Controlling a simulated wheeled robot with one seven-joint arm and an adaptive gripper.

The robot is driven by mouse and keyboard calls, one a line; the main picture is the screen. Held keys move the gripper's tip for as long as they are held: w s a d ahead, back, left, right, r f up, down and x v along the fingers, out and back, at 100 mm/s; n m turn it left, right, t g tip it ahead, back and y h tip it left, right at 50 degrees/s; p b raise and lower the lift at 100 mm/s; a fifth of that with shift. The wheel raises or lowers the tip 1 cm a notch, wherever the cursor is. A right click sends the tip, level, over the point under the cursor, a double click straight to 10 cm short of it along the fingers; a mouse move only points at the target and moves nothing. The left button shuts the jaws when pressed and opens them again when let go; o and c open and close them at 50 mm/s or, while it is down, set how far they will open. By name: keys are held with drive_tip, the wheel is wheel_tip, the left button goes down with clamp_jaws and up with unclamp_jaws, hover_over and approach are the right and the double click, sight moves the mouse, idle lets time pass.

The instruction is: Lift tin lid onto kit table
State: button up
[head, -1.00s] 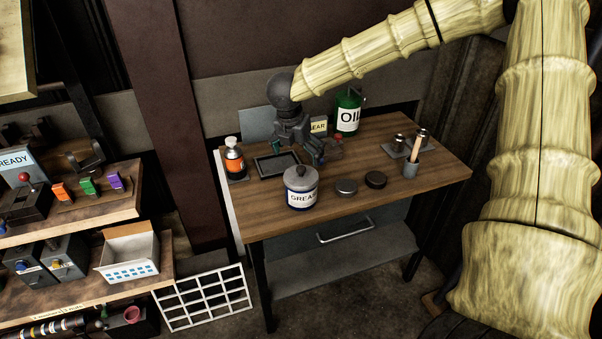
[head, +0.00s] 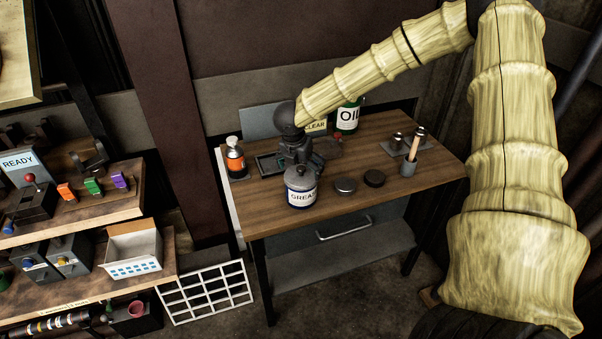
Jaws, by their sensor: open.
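The grease tin (head: 301,196), white and blue with a label, stands near the front edge of the wooden kit table (head: 260,216). Its grey lid (head: 300,173) with a small knob sits on top of it. My gripper (head: 301,162) is just above and behind the lid, pointing down. It is open, and its fingers partly overlap the lid's knob in this view. I cannot tell whether they touch it.
A dark tray (head: 268,165) and an orange-labelled bottle (head: 235,158) stand left of my gripper. A green oil can (head: 347,116) stands behind. The table's front right is bare.

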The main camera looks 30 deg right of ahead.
drive_tip(key=shift+f, duration=0.2)
drive_tip(key=c, duration=1)
drive_tip(key=shift+s+r, duration=0.1)
drive_tip(key=shift+s, duration=0.1)
drive_tip(key=c, duration=1.1)
